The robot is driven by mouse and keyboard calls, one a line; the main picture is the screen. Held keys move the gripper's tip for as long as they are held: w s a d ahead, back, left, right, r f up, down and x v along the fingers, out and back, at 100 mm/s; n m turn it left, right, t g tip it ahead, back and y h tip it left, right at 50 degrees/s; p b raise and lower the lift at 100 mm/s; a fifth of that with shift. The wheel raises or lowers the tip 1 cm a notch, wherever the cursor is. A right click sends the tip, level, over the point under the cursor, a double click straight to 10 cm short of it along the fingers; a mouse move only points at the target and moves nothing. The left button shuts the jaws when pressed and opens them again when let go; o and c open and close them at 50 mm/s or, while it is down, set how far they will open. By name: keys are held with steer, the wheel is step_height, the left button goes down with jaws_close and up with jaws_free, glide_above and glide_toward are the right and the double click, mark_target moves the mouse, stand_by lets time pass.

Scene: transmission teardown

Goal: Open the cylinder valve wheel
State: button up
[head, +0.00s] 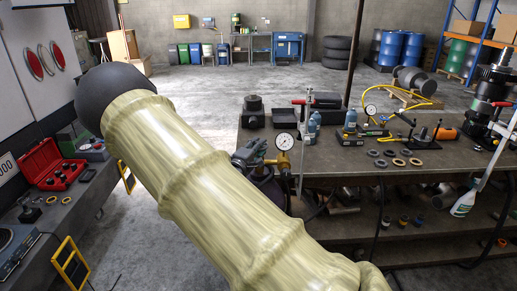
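A pressure gauge (285,142) with a white face sits on a brass fitting (283,161) at the near left end of the workbench. A dark rounded body, likely the cylinder (267,181), shows below it, partly hidden by my arm. I cannot make out the valve wheel; it seems hidden near the fitting. My gripper (256,157) appears as a dark grey jointed shape just left of the brass fitting, past the edge of my large pale yellow arm. Its fingers are too small and covered to tell open from shut, or whether they touch anything.
A workbench (345,158) on the right holds bottles, rings and tools. A left bench carries a red case (52,165). Yellow-framed panels (70,264) stand beside it. The floor between the benches and behind is mostly clear. Tires and blue drums (390,48) stand far back.

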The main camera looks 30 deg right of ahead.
steer(key=shift+x, duration=0.85)
steer(key=shift+a, duration=0.1)
jaws_close()
